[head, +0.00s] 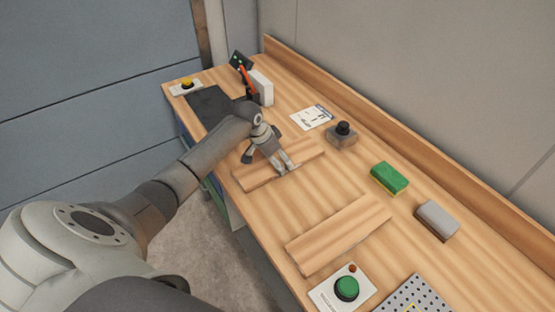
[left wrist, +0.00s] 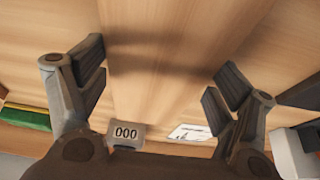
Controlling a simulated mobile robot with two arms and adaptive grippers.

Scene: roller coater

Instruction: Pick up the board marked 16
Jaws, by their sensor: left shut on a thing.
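Two plain wooden boards lie on the workbench in the head view, a farther board (head: 308,153) and a nearer board (head: 338,235). I cannot read a 16 on either. My left gripper (head: 268,161) is down at the farther board, one finger towards each of its long sides. In the left wrist view, the fingers of my left gripper (left wrist: 160,78) are spread, with the wooden board (left wrist: 175,95) between them. It is shut on this board, which seems at or close to bench height. My right gripper is not in view.
On the wooden bench (head: 300,75) stand a black-knobbed device (head: 342,136), a green block (head: 389,178), a grey block (head: 437,220) and a green-button box (head: 345,290). A white box (head: 262,88) and a dark mat (head: 210,106) are farther back. A wall bounds the right.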

